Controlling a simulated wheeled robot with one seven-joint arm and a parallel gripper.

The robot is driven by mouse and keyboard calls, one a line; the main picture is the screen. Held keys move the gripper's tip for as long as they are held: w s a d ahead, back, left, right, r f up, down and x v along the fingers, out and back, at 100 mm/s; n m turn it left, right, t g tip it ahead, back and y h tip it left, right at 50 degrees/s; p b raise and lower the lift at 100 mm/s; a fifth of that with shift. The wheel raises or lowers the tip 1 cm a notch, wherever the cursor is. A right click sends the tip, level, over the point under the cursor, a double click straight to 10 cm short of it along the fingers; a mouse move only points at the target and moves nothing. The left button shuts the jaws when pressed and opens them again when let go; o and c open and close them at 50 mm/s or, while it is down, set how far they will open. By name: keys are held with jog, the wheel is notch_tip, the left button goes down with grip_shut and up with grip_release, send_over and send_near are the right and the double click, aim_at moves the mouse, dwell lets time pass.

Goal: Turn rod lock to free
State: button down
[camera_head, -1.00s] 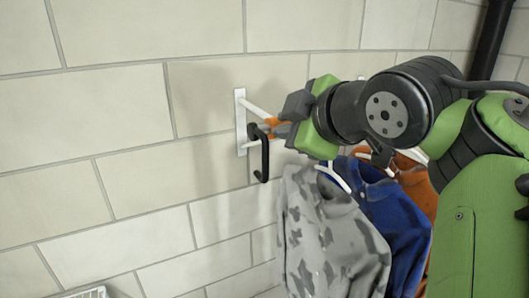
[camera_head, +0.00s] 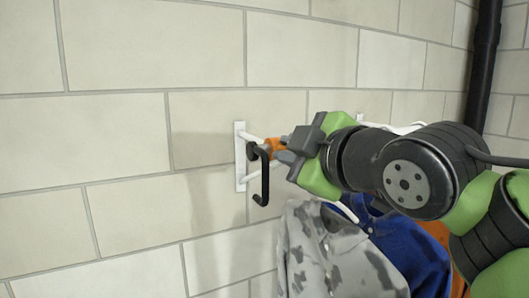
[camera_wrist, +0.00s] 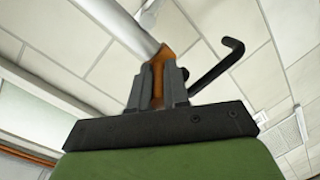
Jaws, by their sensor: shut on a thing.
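An orange piece (camera_head: 273,146), which appears to be the rod lock, sits on the white rod by a white wall plate (camera_head: 240,157). My gripper (camera_head: 283,150) is shut on this orange piece. In the wrist view the orange piece (camera_wrist: 159,80) stands between the two grey fingers (camera_wrist: 158,88), with the white rod (camera_wrist: 122,25) running up behind it. A black bent hook or handle (camera_head: 265,182) hangs in front of the plate, just left of the gripper; it also shows in the wrist view (camera_wrist: 218,70). The fingers hide part of the orange piece.
A grey patterned shirt (camera_head: 335,258) and a blue garment (camera_head: 410,250) hang below and right of my gripper. A black vertical pipe (camera_head: 484,60) runs along the wall at the right. The tiled wall (camera_head: 100,140) to the left is clear.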

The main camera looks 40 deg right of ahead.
jog(key=c, duration=1.1)
grip_release()
jog(key=shift+s, duration=0.1)
jog(key=p+v, duration=0.3)
jog(key=v, duration=1.2)
jog(key=shift+s+p, duration=0.25)
jog(key=shift+p, duration=0.05)
jog(key=shift+a, duration=0.15)
